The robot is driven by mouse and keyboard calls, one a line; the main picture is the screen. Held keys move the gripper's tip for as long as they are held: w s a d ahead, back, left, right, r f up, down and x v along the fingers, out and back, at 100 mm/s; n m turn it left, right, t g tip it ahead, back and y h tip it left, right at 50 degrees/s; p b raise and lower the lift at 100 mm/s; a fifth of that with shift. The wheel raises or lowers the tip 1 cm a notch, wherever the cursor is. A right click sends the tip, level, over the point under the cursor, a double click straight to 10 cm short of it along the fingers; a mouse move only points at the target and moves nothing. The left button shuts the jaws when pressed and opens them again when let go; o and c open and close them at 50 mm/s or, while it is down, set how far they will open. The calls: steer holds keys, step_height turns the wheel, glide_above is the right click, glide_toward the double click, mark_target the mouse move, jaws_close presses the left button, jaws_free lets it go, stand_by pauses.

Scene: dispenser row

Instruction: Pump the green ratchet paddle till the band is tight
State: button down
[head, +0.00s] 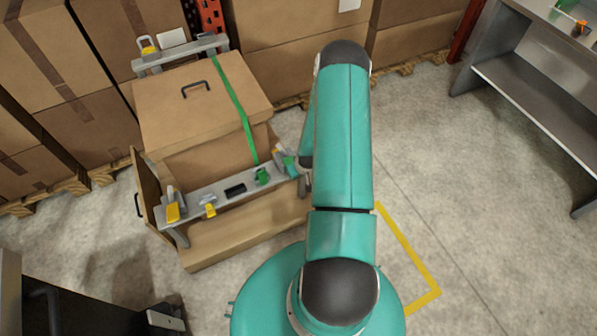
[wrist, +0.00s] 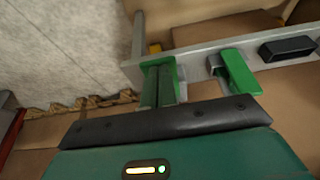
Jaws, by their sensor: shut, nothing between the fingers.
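The green ratchet (head: 262,176) sits on a grey rail at the front of a wooden crate. In the wrist view its green paddle (wrist: 238,72) sticks out from the rail, slanting down toward the camera. The green band (head: 233,95) runs over the crate lid and down to the ratchet; I cannot tell how tight it is. My gripper (head: 290,165) is at the rail's right end, partly hidden by my arm. In the wrist view my gripper (wrist: 160,84) is shut and empty, to the left of the paddle with a gap between them.
The grey rail (head: 225,194) also carries a black block (head: 235,190) and yellow-tipped latches (head: 172,212). The crate lid (head: 175,115) has a dark handle. Cardboard boxes stand behind. A metal bench (head: 540,100) stands at right. The floor between is clear.

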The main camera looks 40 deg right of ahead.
steer(key=shift+r, duration=0.8)
